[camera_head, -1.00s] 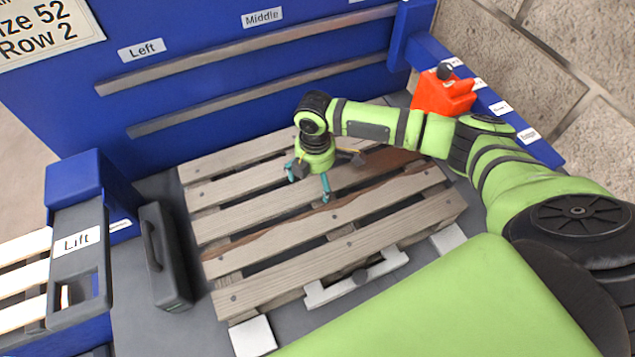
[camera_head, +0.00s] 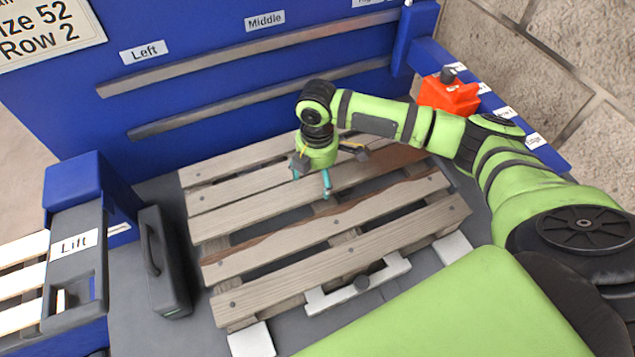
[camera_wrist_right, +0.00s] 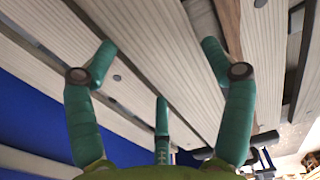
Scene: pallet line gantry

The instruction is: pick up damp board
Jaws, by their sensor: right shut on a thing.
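The damp board (camera_head: 250,207) is a grey slat of the wooden pallet, dark brown towards its right end. It shows in the head view, partly hidden by my right arm. My right gripper (camera_head: 312,183), with teal fingers, reaches down from above and is shut on this board near its middle. The board sits slightly up from the slat in front, with a wider dark gap between them. In the right wrist view, the teal fingers (camera_wrist_right: 162,75) are around a pale grained board (camera_wrist_right: 160,50). My left gripper is not in view.
The other pallet slats (camera_head: 335,268) lie around the board; one has a brown edge. A blue back panel (camera_head: 60,110) with metal rails stands behind. A dark grey case (camera_head: 165,265) stands left, a red container (camera_head: 450,97) back right. A white bracket (camera_head: 350,290) lies at the front.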

